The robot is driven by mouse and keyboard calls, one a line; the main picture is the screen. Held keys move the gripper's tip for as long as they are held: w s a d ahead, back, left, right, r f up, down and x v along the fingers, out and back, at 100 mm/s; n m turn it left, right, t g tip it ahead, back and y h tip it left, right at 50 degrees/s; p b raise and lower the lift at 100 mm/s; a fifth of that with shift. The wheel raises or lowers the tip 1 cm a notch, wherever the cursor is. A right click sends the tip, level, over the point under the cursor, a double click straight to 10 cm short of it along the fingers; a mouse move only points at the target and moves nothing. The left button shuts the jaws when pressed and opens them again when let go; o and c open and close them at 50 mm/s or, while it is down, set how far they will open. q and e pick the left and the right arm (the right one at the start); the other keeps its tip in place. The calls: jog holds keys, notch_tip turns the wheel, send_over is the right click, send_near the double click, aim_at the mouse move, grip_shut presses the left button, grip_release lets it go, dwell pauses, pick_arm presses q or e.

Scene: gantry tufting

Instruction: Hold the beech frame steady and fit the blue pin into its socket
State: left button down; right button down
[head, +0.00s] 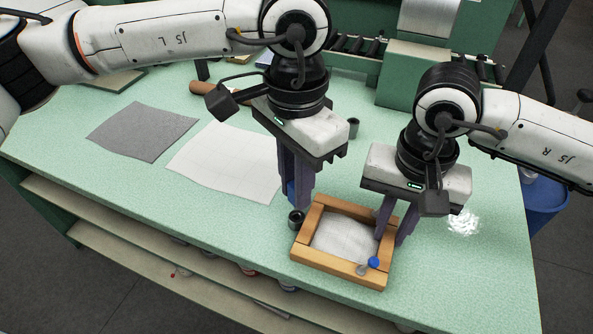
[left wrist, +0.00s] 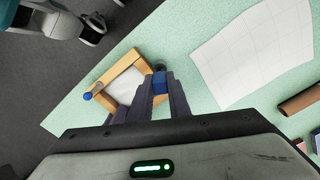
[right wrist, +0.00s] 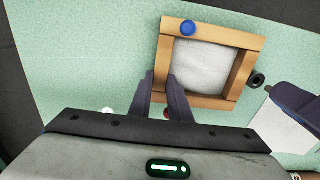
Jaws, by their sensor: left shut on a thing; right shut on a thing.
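The beech frame (head: 338,274), with pale fabric inside, lies on the green table. My right gripper (head: 389,238) is shut on its right rail; the right wrist view shows the frame (right wrist: 212,101) with the fingers (right wrist: 163,80) astride that rail. A round blue knob (head: 373,262) sits at the frame's near right corner, beside a small silvery disc (head: 361,270). My left gripper (head: 294,200) is shut on a blocky blue piece, seen between its fingers in the left wrist view (left wrist: 160,82), apparently the blue pin.
A dark open cup (head: 296,219) stands by the frame's left corner, just below my left gripper; another (head: 353,127) stands further back. White gridded cloth (head: 228,160) and grey cloth (head: 143,131) lie left. Green machinery (head: 414,80) stands behind. The table's front left is clear.

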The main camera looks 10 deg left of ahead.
pick_arm(q)
jog(key=shift+f, duration=0.65)
jog(key=shift+f, duration=1.35)
dwell(0.8)
jog(key=c, duration=1.6)
grip_release()
jog(key=shift+r, duration=0.1)
notch_tip(320, 180, up, 12)
jog(key=shift+f, duration=0.1)
pick_arm(e)
jog(key=c, duration=1.6)
grip_release()
jog(key=shift+o, duration=0.2)
